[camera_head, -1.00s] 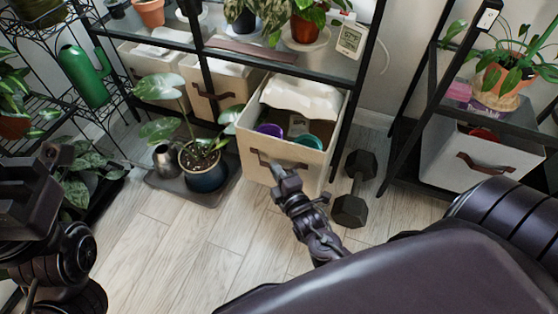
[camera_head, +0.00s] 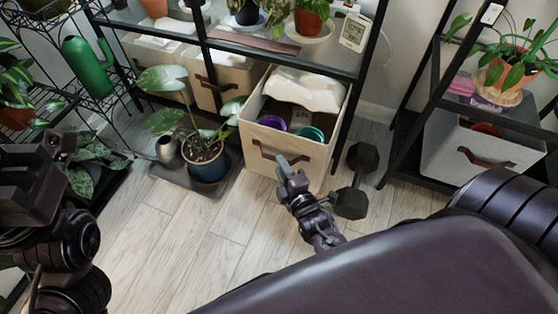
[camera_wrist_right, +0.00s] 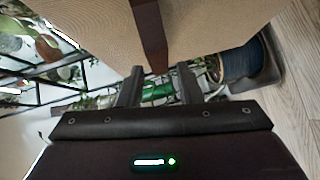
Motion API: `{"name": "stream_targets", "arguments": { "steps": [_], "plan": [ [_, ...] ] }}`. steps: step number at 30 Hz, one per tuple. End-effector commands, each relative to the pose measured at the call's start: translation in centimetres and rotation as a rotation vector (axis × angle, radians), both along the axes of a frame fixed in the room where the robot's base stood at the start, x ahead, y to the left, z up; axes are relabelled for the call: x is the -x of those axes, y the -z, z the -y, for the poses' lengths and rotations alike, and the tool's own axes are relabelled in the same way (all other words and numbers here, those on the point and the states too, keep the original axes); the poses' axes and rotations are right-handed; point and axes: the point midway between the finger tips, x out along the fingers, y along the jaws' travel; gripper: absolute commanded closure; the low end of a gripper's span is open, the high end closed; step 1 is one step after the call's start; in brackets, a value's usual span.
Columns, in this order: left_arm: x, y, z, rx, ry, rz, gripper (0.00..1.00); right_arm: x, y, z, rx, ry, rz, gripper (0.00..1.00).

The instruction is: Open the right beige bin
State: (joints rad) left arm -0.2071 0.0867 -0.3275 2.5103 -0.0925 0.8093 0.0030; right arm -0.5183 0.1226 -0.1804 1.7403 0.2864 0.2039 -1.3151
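The right beige bin (camera_head: 287,178) sits pulled out from under the middle shelf, with its top showing. Inside are a purple pot (camera_head: 271,123), a teal pot (camera_head: 310,134) and a white bag (camera_head: 305,91). A brown strap handle (camera_head: 263,149) crosses its front. My right gripper (camera_head: 283,163) is at the front face by the handle. In the right wrist view, its two fingers (camera_wrist_right: 158,88) are apart, with the brown strap (camera_wrist_right: 150,35) reaching down between them; contact is unclear. My left gripper (camera_head: 30,185) is at the left edge, its fingers unclear.
A dumbbell (camera_head: 355,182) lies on the floor just right of the bin. A potted plant (camera_head: 206,162) stands on a dark tray to its left. Another beige bin (camera_head: 219,83) is under the shelf beside it. The wooden floor (camera_head: 180,230) in front is clear.

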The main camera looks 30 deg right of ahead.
Motion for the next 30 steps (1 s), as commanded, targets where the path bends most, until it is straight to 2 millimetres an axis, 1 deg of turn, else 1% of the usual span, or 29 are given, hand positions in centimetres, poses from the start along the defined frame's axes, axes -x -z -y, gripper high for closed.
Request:
{"name": "stream_targets", "arguments": {
  "steps": [1, 4, 7, 10, 13, 27, 29, 30],
  "plan": [
    [0.0, -0.7, 0.0, 0.001, 0.0, -0.005, 0.64, 1.1, -0.5, -0.1, 0.001, 0.0, -0.004, 0.68],
    [-0.2, -0.8, -0.1, 0.003, 0.0, -0.024, 0.64, 2.8, -0.7, -0.1, 0.001, 0.0, -0.004, 0.68],
    [-0.3, -0.7, -0.1, 0.003, 0.002, -0.037, 0.64, 4.1, -0.8, -0.2, 0.001, 0.001, -0.004, 0.68],
    [-0.2, -0.6, 0.0, -0.001, 0.003, -0.044, 0.64, 4.9, -0.8, -0.3, 0.001, 0.002, -0.001, 0.68],
    [-0.2, -0.5, 0.0, -0.005, 0.004, -0.045, 0.64, 5.2, -0.8, -0.3, 0.001, 0.002, -0.001, 0.68],
    [-0.4, -0.4, 0.0, 0.0, 0.002, -0.05, 0.64, 5.2, -0.8, -0.3, 0.0, 0.002, 0.001, 0.68],
    [-0.5, -0.5, -0.1, 0.002, -0.001, -0.052, 0.64, 4.9, -1.2, -0.5, -0.01, 0.0, 0.012, 0.68],
    [-0.5, -0.5, -0.1, 0.002, -0.001, -0.051, 0.64, 4.5, -1.8, -0.7, -0.029, -0.004, 0.03, 0.68]
  ]
}}
